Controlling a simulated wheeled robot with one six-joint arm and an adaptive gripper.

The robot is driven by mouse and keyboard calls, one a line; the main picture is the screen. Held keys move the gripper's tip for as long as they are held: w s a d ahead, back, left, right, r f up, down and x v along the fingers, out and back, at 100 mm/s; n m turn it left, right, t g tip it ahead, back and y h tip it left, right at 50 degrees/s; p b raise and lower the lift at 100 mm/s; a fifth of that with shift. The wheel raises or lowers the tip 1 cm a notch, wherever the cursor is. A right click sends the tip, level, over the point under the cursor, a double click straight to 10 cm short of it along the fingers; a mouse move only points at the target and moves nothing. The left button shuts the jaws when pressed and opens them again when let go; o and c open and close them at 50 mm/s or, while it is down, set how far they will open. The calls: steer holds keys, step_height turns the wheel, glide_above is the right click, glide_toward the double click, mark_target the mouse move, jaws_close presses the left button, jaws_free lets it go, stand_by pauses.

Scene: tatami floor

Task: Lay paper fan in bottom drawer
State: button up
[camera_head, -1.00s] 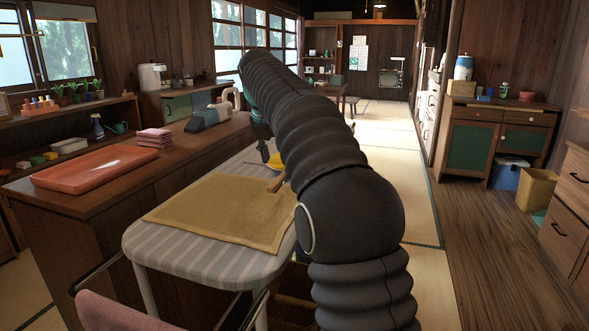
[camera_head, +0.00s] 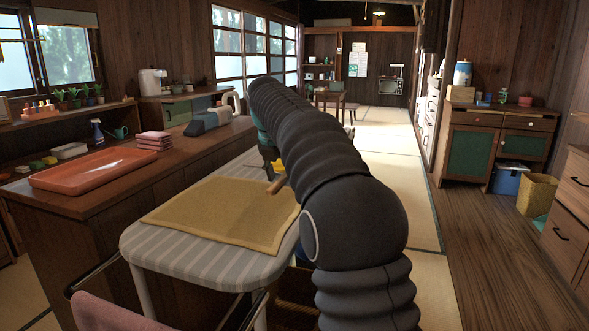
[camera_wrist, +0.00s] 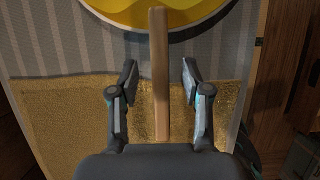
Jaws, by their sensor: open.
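The paper fan's wooden handle (camera_wrist: 160,85) runs between the fingers of my gripper (camera_wrist: 159,78) in the wrist view. The gripper is open, with a gap on each side of the handle. The fan's yellow head (camera_wrist: 150,12) is cut off by the top edge. In the head view the handle (camera_head: 277,184) shows over the mustard cloth (camera_head: 220,212) on the striped table (camera_head: 190,262); my arm hides most of the fan and gripper.
A wooden counter at left holds an orange tray (camera_head: 95,168) and folded pink cloths (camera_head: 153,141). A pink chair (camera_head: 115,312) is at the table's near side. A green-doored cabinet (camera_head: 495,145), blue bin (camera_head: 508,180) and yellow bin (camera_head: 537,195) stand at right. Floor before them is clear.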

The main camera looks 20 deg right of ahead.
steer(key=shift+f, duration=0.15)
steer(key=shift+c, duration=0.7)
jaws_close()
